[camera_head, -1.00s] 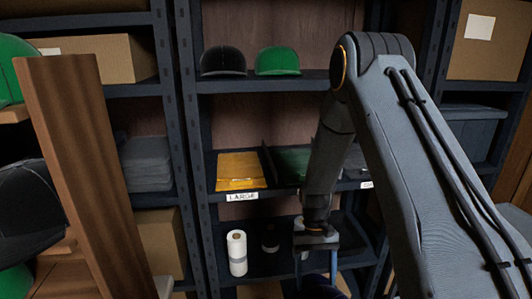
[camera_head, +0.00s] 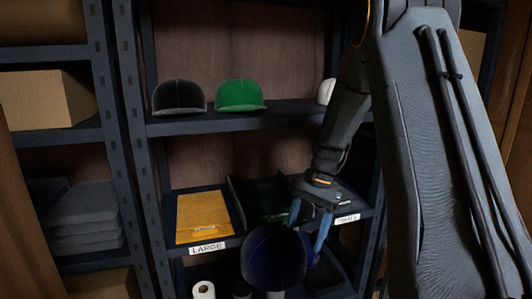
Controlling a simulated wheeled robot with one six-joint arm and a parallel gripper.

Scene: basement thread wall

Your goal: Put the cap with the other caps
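A dark blue cap (camera_head: 272,258) hangs low in the middle of the view. My gripper (camera_head: 309,228) points down with its blue fingers at the cap's upper right edge and appears shut on it; the exact grip is partly hidden. A black cap (camera_head: 179,97) and a green cap (camera_head: 240,95) stand side by side on the upper shelf (camera_head: 215,122). A white cap (camera_head: 325,91) shows at that shelf's right, mostly hidden behind my arm.
Below the caps, a shelf holds yellow envelopes (camera_head: 203,216) behind a LARGE label (camera_head: 207,247); a SMALL label (camera_head: 347,218) is at right. A paper roll (camera_head: 203,290) stands lower. Shelf uprights (camera_head: 140,150) flank the bay. Bare shelf lies between the green and white caps.

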